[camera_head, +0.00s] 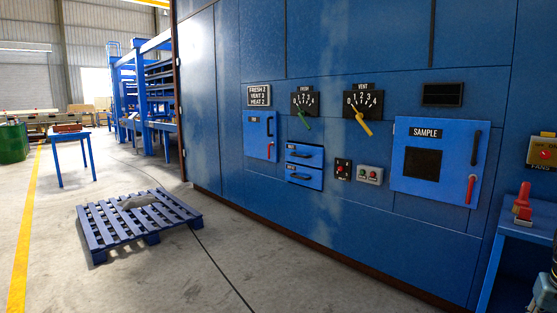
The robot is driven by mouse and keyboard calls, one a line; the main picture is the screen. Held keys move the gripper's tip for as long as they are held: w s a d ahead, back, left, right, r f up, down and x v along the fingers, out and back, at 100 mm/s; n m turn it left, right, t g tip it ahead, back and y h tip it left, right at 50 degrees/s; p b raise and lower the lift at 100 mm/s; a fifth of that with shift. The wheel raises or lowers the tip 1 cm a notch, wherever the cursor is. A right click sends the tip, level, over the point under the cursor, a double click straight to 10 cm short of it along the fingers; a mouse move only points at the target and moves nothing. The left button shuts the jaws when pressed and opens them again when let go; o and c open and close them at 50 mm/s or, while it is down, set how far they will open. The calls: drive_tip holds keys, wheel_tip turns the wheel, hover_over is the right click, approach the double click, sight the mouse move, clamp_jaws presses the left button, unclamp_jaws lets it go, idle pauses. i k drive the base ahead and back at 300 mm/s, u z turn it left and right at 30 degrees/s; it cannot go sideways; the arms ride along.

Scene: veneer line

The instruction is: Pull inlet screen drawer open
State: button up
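Two small blue drawers are set one above the other in the big blue machine wall, right of centre. The upper drawer (304,153) and the lower drawer (303,174) each have a dark bar handle and a small label too small to read. I cannot tell which one is the inlet screen. Both fronts look close to the wall, with no clear gap showing. My gripper cannot be made out in this view. Nothing is seen touching the drawers.
A dial with a green pointer (304,119) and a VENT dial (363,104) sit above. A small blue door (261,136) is left, the SAMPLE door (433,160) right. A blue pallet (137,219) lies on the floor left. A blue table (528,231) stands right.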

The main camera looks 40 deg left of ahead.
sight(306, 154)
drive_tip(key=u, duration=1.35)
drive_tip(key=k, duration=0.4)
drive_tip(key=u, duration=0.9)
drive_tip(key=i, duration=2.4)
drive_tip(key=z, duration=0.95)
drive_tip(key=i, duration=0.75)
drive_tip(key=z, duration=0.45)
